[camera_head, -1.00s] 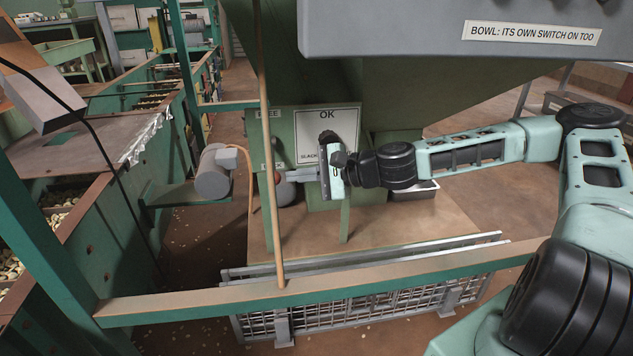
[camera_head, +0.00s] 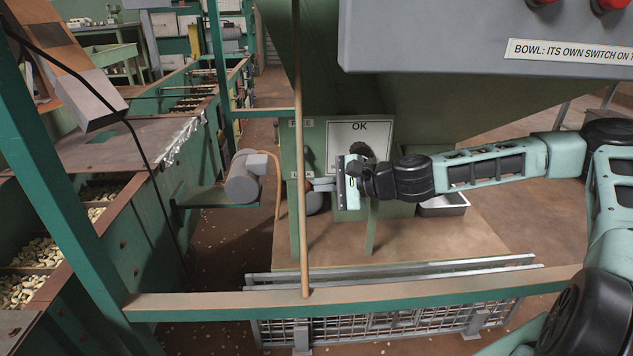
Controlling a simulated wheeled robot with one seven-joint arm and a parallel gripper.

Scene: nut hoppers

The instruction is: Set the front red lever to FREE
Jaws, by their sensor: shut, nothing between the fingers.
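My gripper (camera_head: 322,184) is shut and empty, pointing left in front of the green post below the hopper. A small red part (camera_head: 314,203), which looks like the red lever's end, shows just below and behind the fingertips. Most of the lever is hidden by the fingers and a thin upright pole. A FREE label (camera_head: 301,123) is high on the green plate. A lower label (camera_head: 303,172), partly hidden by the pole, seems to read LOCK. The red part is near the lower label. I cannot tell whether the fingers touch it.
A thin tan pole (camera_head: 299,230) stands in front of the plate. A green rail (camera_head: 400,293) and a mesh guard (camera_head: 390,320) cross the foreground. A grey motor (camera_head: 243,177) is at left. A grey switch box (camera_head: 440,40) hangs above my arm.

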